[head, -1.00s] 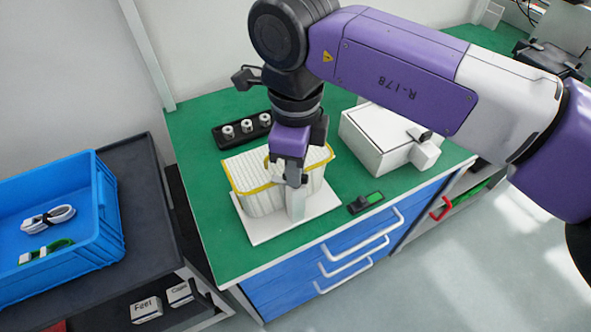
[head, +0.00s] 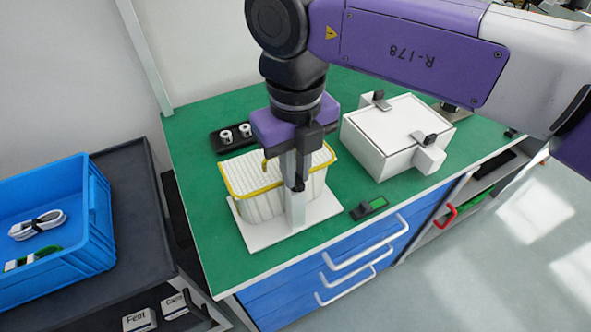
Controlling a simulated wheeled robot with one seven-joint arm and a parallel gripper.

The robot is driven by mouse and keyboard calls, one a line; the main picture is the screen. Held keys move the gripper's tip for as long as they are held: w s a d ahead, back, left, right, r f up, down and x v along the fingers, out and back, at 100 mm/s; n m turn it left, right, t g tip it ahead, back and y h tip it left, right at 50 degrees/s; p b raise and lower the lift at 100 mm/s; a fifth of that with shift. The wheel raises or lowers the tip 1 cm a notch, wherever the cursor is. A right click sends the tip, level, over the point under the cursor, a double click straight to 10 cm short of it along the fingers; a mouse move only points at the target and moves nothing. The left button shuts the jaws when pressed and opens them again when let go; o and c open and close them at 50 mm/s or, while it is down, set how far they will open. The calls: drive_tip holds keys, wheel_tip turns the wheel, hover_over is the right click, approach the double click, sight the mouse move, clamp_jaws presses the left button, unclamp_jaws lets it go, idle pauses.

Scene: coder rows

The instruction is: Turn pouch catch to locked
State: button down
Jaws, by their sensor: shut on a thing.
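The pouch (head: 248,197) is a white ribbed body with a yellow rim, upright on a white base plate (head: 322,218). A pale post (head: 296,207) stands at its front right side. My gripper (head: 297,181) points down at the top of this post, at the pouch's front edge. It is shut on the pouch catch. The fingers hide most of the catch, so its angle and any locked mark cannot be read.
A white box (head: 390,150) with black catches stands to the right on the green bench. A black tray with metal pieces (head: 228,137) is behind the pouch. A blue bin (head: 95,255) is at left.

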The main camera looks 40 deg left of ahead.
drive_tip(key=shift+r+m, duration=0.1)
drive_tip(key=shift+m, duration=0.4)
drive_tip(key=c, duration=1.4)
unclamp_jaws()
drive_tip(key=shift+c, duration=0.2)
wheel_tip(320, 180, up, 8)
drive_tip(key=shift+f+b, duration=0.1)
drive_tip(key=shift+b, duration=0.25)
